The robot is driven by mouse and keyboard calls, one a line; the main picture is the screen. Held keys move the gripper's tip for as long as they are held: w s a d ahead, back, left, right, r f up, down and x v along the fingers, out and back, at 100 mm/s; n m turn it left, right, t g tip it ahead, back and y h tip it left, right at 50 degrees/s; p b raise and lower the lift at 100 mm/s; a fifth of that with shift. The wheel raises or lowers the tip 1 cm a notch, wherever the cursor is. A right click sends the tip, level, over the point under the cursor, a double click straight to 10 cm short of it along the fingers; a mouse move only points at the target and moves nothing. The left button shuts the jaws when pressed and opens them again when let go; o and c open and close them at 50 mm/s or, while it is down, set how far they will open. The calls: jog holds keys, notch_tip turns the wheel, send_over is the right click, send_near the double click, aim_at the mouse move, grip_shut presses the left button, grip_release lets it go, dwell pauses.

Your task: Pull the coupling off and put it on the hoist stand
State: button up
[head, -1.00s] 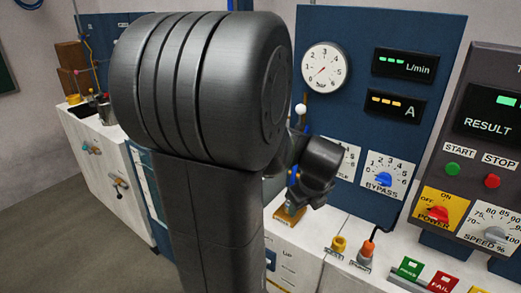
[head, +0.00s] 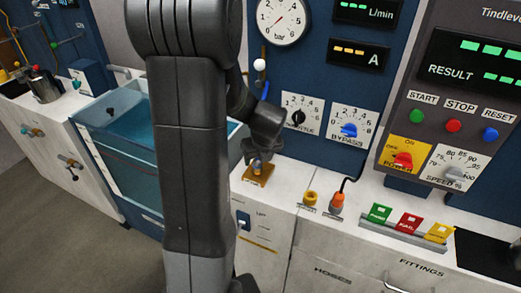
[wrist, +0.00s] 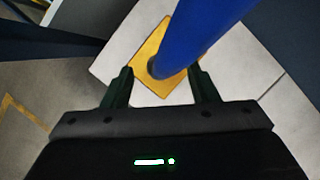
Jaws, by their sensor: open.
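My gripper (wrist: 160,76) is open in the wrist view, one dark finger on each side of the foot of a blue rod or tube (wrist: 205,28). The blue part runs up past the camera; I cannot tell if it touches the fingers. It stands over a yellow-brown base plate (wrist: 146,58), which also shows on the white bench in the head view (head: 257,179). I cannot tell for sure whether this is the hoist stand or which part is the coupling. A white ball (head: 259,64) tops a rod above my wrist. My arm hides part of the bench.
Right of the plate stand a yellow ring fitting (head: 311,198) and an orange plug with a black cable (head: 336,202). Farther right are green, red and yellow tags (head: 410,222). A blue gauge panel (head: 330,80) rises behind. A water tank (head: 120,130) is left.

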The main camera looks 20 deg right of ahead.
aim_at(257, 161)
jog(key=shift+x, duration=1.75)
jog(key=shift+c, duration=0.4)
grip_shut()
jog(key=shift+r+p, duration=0.75)
jog(key=shift+p, duration=0.1)
jog(key=shift+s+r+p, duration=0.1)
jog(key=shift+r+p, duration=1.8)
jog(key=shift+p, duration=0.2)
